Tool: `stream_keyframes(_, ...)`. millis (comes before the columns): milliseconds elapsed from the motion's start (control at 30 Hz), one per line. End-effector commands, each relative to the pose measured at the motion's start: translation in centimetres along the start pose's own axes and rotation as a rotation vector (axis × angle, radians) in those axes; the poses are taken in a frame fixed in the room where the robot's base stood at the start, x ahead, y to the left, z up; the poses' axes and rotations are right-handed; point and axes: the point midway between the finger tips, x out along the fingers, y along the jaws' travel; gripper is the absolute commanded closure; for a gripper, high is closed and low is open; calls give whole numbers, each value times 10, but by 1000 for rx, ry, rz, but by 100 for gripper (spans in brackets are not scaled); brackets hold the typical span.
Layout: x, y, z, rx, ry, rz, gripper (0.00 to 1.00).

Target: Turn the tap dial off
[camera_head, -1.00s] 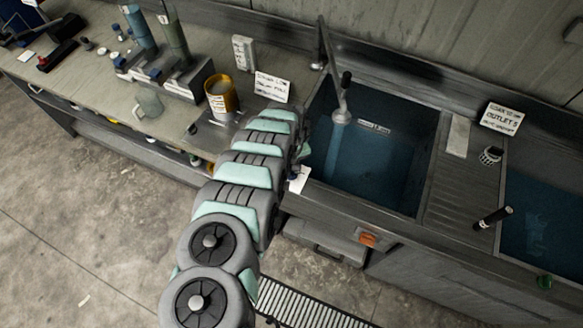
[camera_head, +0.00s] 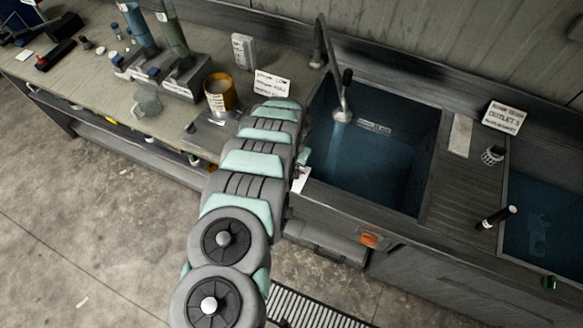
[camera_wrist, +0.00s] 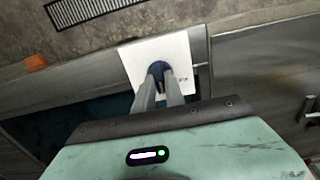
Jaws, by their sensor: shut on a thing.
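A dark blue dial (camera_wrist: 158,68) sits on a white plate (camera_wrist: 182,48) on the sink's front edge in the wrist view. My gripper (camera_wrist: 160,80) is shut on this dial, one grey finger on either side, and the fingers partly hide it. In the head view the plate (camera_head: 300,180) shows as a small white patch beside my arm, which hides the dial and fingers. The grey tap (camera_head: 319,48) arches over the left sink basin (camera_head: 375,165). A pale patch shows below its spout; I cannot tell whether water is running.
An orange block (camera_head: 369,240) is on the sink's front, right of my arm. The bench (camera_head: 100,90) at left holds an amber mug (camera_head: 220,95), a glass beaker (camera_head: 147,103) and tall cylinders. A dark cylinder (camera_head: 495,218) lies on the drainboard.

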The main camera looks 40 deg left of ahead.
Motion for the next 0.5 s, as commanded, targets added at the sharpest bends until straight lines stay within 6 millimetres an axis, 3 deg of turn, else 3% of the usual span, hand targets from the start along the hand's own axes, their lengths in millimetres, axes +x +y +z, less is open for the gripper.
stream_keyframes(500, 1, 0, 0, 485, 0, 0, 100)
